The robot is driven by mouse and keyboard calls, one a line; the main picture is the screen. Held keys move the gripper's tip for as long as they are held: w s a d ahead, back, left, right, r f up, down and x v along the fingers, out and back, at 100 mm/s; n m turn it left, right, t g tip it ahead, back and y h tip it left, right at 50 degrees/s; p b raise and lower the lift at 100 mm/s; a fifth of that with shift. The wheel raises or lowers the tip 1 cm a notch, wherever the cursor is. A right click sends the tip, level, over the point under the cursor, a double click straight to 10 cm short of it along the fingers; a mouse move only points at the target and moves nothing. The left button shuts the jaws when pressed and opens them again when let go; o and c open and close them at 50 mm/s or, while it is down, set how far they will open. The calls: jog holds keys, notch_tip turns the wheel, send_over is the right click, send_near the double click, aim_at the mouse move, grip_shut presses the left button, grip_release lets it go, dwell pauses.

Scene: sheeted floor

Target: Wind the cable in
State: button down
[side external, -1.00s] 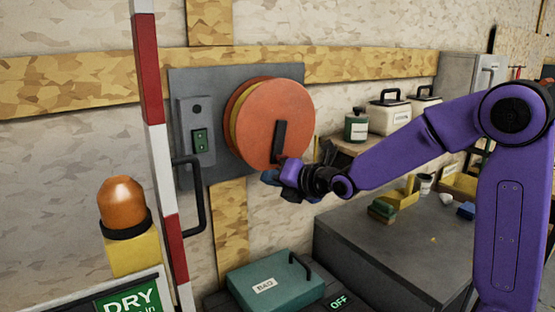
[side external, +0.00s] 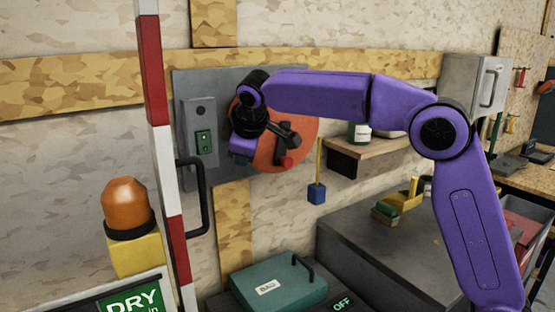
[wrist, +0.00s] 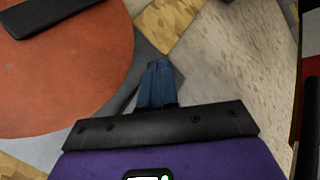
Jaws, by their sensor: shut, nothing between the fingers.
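The reel (side external: 305,150) is an orange disc on a grey wall plate, partly hidden by my arm. A dark crank with a red end (side external: 287,161) stands out from its face. The reel fills the upper left of the wrist view (wrist: 75,75), with a black bar (wrist: 60,14) on it. A thin yellow cable (side external: 319,158) hangs right of the reel, with a blue block (side external: 316,193) at its lower end. My gripper (side external: 240,159) is at the reel's left edge. Its blue fingers (wrist: 157,68) are together and empty, apart from the black bar.
A switch box (side external: 200,130) is on the plate, left of my gripper. A red-and-white post (side external: 160,150) and a black handle (side external: 200,200) stand nearby. A shelf (side external: 365,148) and a grey bench (side external: 370,240) are at right. A teal case (side external: 275,285) lies below.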

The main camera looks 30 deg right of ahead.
jog(key=s+r+m+g+h, duration=0.25)
jog(key=s+r+m, duration=0.2)
jog(key=m, duration=0.45)
jog(key=w+d+f+m, duration=0.1)
jog(key=w+d+f, duration=0.3)
jog(key=d+f, duration=0.3)
jog(key=shift+w+d+f+h, duration=0.15)
jog(key=shift+w+d+h, duration=0.2)
jog(key=shift+d, duration=0.65)
